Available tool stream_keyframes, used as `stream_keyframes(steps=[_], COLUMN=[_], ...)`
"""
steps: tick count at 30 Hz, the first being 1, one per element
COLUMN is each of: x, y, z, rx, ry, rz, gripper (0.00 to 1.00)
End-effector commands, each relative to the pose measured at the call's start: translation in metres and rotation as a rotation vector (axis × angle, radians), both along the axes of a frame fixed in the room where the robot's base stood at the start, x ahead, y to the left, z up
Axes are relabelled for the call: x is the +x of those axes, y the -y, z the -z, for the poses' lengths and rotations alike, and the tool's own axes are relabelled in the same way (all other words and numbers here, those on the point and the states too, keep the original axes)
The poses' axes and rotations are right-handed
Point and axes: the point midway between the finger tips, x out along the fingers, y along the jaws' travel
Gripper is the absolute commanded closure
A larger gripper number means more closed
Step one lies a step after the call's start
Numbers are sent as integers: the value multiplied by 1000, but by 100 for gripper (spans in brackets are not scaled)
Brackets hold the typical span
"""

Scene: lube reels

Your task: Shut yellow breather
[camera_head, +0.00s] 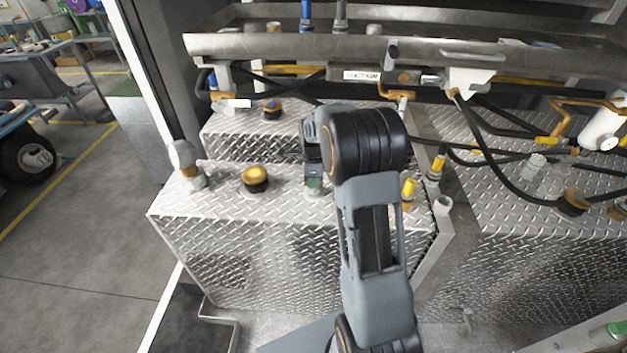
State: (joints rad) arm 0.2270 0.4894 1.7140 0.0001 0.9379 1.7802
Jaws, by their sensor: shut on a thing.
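A round yellow cap (255,174) on a dark collar stands on the near diamond-plate tank, left of my arm. It looks like the yellow breather, though yellow-topped fittings (409,188) also stand right of my arm. My gripper (313,176) points down over the tank top, right of the yellow cap and apart from it. My arm and gripper body hide the fingertips and most of this fitting.
A grey-topped fitting (186,163) stands at the tank's left corner. A metal tray (290,46) with hoses and valves beneath it spans the back. Black hoses (490,165) cross the right tank. Open floor (75,235) lies left.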

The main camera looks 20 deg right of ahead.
Motion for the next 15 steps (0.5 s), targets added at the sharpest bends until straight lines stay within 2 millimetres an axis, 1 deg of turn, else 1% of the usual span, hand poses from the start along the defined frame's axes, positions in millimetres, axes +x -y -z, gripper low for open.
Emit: stream_keyframes(steps=[6,15], x=[0,0], y=[0,0], z=[-1,-1], rx=[0,0], ry=[1,1], rz=[66,95], gripper=[100,100])
